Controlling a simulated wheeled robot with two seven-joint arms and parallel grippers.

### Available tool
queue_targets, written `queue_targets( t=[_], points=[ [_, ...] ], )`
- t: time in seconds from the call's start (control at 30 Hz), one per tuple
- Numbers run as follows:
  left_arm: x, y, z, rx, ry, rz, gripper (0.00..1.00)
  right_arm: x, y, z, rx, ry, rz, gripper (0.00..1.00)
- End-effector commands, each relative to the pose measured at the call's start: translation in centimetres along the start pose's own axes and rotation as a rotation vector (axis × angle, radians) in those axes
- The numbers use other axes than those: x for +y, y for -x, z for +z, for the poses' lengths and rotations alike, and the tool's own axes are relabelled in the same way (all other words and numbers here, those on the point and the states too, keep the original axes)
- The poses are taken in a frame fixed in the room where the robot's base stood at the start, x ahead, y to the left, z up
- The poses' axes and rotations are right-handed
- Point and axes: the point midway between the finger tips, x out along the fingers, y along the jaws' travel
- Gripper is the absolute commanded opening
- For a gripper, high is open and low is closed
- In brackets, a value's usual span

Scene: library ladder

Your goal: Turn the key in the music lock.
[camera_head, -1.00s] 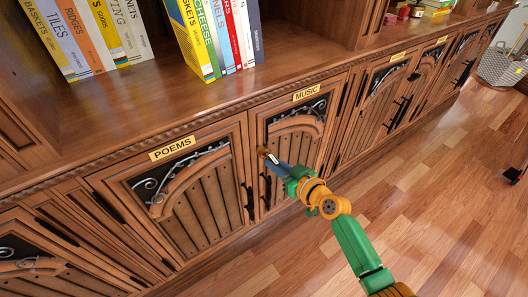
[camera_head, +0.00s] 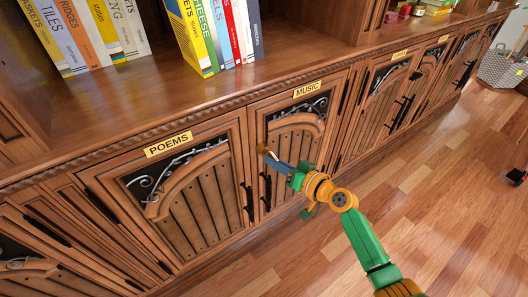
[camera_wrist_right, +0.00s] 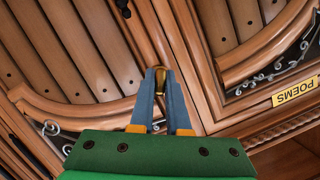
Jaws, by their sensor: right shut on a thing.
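The music door (camera_head: 293,148), under a yellow MUSIC label (camera_head: 307,89), is closed and has an arched panel with dark scrollwork. A brass key (camera_head: 263,150) is at its left edge, by the lock. My right gripper (camera_head: 268,155) reaches it from the lower right. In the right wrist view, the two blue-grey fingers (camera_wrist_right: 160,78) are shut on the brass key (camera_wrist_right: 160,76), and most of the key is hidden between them. The lock itself is hidden behind the key and fingers. My left gripper is not in view.
The closed poems door (camera_head: 185,190) is left of the music door. Black bar handles (camera_head: 266,190) stick out just below the key. Books (camera_head: 215,35) stand on the shelf above. The wooden floor (camera_head: 440,190) in front is clear.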

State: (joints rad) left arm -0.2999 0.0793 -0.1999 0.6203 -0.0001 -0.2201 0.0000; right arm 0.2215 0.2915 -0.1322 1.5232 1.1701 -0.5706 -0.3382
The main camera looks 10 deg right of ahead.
Motion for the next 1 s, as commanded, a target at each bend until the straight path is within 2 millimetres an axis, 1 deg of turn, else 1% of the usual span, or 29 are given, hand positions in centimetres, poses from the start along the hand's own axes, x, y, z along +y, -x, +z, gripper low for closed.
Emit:
queue_targets(
  t=[0.37, 0.53, 0.7, 1.0],
  points=[
    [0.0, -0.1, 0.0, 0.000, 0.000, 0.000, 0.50, 0.0, 0.0, -0.2, 0.005, -0.011, -0.004, 0.00],
    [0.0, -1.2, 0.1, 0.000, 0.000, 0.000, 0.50, 0.1, -0.1, 0.1, 0.005, -0.134, -0.040, 0.00],
    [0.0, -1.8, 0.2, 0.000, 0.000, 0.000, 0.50, 0.0, 0.0, -0.1, 0.005, -0.238, -0.069, 0.00],
    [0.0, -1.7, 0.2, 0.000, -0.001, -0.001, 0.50, -0.1, 0.0, -0.2, 0.003, -0.254, -0.073, 0.00]
  ],
)
